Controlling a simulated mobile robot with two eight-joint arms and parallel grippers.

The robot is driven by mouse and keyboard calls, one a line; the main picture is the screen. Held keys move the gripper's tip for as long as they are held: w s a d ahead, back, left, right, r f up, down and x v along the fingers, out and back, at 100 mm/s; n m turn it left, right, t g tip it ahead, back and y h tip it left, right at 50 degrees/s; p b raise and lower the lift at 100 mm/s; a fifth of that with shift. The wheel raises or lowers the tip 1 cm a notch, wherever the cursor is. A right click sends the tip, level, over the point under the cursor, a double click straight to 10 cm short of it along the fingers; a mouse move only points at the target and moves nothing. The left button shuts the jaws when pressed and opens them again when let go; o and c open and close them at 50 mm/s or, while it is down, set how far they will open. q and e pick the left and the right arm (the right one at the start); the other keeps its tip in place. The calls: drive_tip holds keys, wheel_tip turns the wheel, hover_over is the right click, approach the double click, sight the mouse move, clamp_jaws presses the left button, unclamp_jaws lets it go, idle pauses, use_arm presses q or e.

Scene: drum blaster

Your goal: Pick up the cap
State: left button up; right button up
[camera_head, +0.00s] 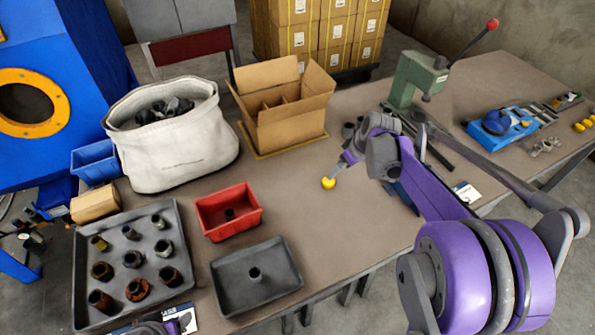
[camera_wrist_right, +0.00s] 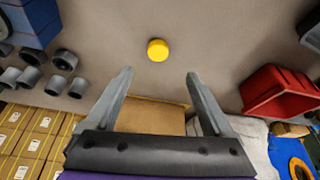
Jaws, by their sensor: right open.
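The yellow cap (camera_head: 328,183) lies on the brown tabletop, in front of the cardboard box. In the right wrist view the cap (camera_wrist_right: 157,50) is alone on bare table, just beyond the fingertips and about midway between them. My right gripper (camera_wrist_right: 158,76) is open and empty, with its two grey fingers apart. In the head view my right gripper (camera_head: 344,162) is close above the cap, its fingers partly hidden. Only a small purple and grey piece, seemingly of my left arm, shows at the bottom edge; its gripper is not visible.
A red bin (camera_head: 228,211) and a dark tray (camera_head: 256,277) stand left of the cap. An open cardboard box (camera_head: 283,105) and a white fabric bin (camera_head: 172,150) are behind. A green press (camera_head: 414,78) stands at the right. Grey pipe fittings (camera_wrist_right: 30,77) lie near.

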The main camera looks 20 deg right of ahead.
drive_tip(key=w, duration=0.1)
hover_over(330, 182)
drive_tip(key=s, duration=0.2)
drive_tip(key=f, duration=0.4)
drive_tip(key=shift+d+f, duration=0.35)
drive_tip(key=shift+x, duration=3.05)
clamp_jaws()
drive_tip(key=shift+r, duration=0.1)
